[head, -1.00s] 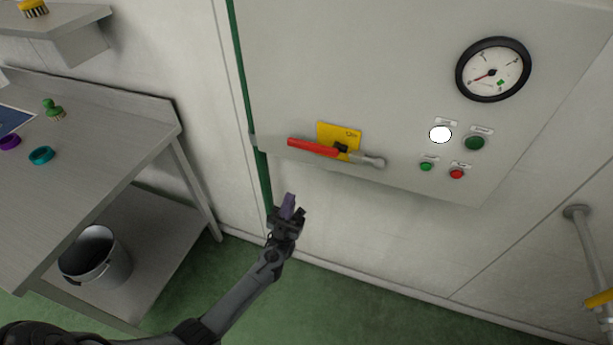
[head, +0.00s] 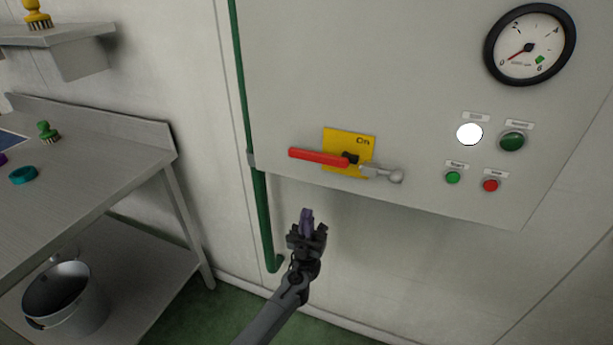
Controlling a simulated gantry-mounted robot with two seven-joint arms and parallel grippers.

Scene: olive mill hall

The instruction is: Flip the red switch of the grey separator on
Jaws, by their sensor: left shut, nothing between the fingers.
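The grey separator cabinet (head: 420,60) fills the upper middle and right of the head view. Its red switch handle (head: 318,157) lies nearly level across a yellow plate (head: 349,140) near the cabinet's lower edge, pointing left. The plate has small lettering that looks like "On" at its upper right. A grey metal knob-ended piece (head: 384,173) sticks out to the right of the pivot. My left gripper (head: 306,215) is shut and empty, below the red handle and apart from it. My right gripper is not in view.
A round gauge (head: 529,45), a white lamp (head: 469,134) and several buttons sit right of the switch. A green pipe (head: 262,215) runs down the wall left of the gripper. A metal table (head: 95,165) with a bucket (head: 65,300) below stands at left.

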